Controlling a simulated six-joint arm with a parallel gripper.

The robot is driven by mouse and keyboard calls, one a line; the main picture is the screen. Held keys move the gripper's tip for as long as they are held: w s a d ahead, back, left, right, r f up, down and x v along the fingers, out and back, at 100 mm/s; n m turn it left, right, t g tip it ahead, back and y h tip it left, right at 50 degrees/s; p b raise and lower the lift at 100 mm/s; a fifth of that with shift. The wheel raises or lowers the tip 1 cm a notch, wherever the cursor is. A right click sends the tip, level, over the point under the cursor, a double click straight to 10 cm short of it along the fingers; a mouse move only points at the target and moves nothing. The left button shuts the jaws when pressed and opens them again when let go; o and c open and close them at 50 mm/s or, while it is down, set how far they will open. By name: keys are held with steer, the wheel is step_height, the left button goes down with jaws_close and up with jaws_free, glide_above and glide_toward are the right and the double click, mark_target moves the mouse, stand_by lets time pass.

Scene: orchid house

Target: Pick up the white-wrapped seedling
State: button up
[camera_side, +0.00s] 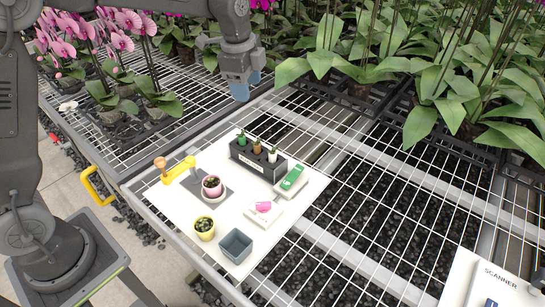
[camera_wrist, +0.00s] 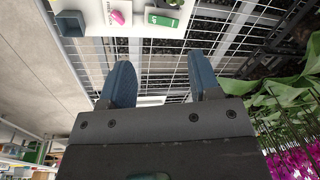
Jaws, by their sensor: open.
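The white-wrapped seedling (camera_side: 272,155) stands upright at the right end of a black rack (camera_side: 258,167) on the white board (camera_side: 300,200). In the same rack stand a brown-wrapped seedling (camera_side: 257,147) in the middle and a green-wrapped seedling (camera_side: 241,138) at the left end. My gripper (camera_side: 239,95) is above and behind the rack in the side view, apart from it. In the wrist view my gripper (camera_wrist: 161,75) is open, with nothing between its fingers. I cannot make out the seedlings in the wrist view.
The board also holds a pink pot (camera_side: 212,190), a yellow pot (camera_side: 204,232), an empty blue-grey square pot (camera_side: 236,248), a pink object (camera_side: 263,206) on a white tray and a green-topped box (camera_side: 292,177). Leafy plants (camera_side: 350,60) crowd the back right. Bare mesh lies right of the board.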

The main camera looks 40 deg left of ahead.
steer(key=w+f+m+g, duration=0.2)
steer(key=w+f+m, duration=0.3)
steer(key=w+f, duration=0.4)
glide_above(273, 152)
steer(key=shift+m, duration=0.3)
steer(key=f, duration=1)
steer(key=shift+w+a, duration=0.3)
steer(key=shift+a, duration=0.05)
steer(key=shift+s+d+f, duration=0.1)
steer(key=shift+d+f, duration=0.05)
steer(key=shift+f, duration=0.75)
steer(key=shift+s+d+f, duration=0.1)
steer(key=shift+s+f, duration=0.05)
steer(key=shift+f, duration=0.8)
steer(key=shift+s+d+f, duration=0.1)
steer(key=shift+d+f, duration=0.05)
steer(key=shift+f, duration=0.75)
steer(key=shift+c, duration=0.3)
steer(key=c, duration=0.9)
steer(key=shift+r, duration=0.15)
steer(key=shift+c, duration=0.2)
